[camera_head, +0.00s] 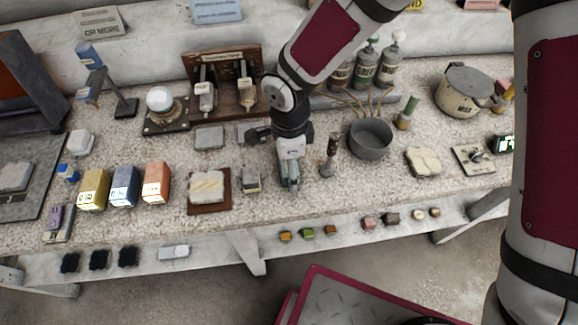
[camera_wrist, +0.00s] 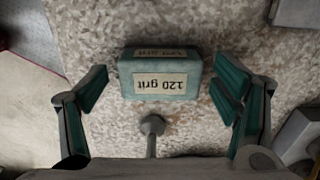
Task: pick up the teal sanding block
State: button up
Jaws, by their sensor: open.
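The teal sanding block (camera_wrist: 160,74) lies on the speckled worktop in the wrist view, with its "120 grit" label upside down. My gripper (camera_wrist: 160,88) is open. One finger is to the left of the block and one to the right, with clear gaps on both sides, and nothing is held. In the head view my gripper (camera_head: 289,182) points down over the front middle of the bench. There the block cannot be told apart from the gripper that covers this spot.
A small grey-and-cream block (camera_head: 250,180) and a brown board (camera_head: 209,203) with a pale slab stand left of my gripper. An upright dark-handled tool (camera_head: 328,158) and a grey bowl (camera_head: 370,139) stand to the right. The bench's front edge is close.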

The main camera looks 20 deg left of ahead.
jog(key=c, duration=1.2)
jog(key=shift+c, duration=0.2)
jog(key=shift+r, duration=0.15)
jog(key=shift+r, duration=0.6)
notch_tip(320, 180, up, 2)
jog(key=shift+r, duration=0.15)
jog(key=s+d+r+b, duration=0.1)
jog(key=s+d, duration=0.7)
jog(key=s, duration=0.5)
jog(key=shift+s+d, duration=0.2)
jog(key=shift+s, duration=0.1)
jog(key=shift+r, duration=0.1)
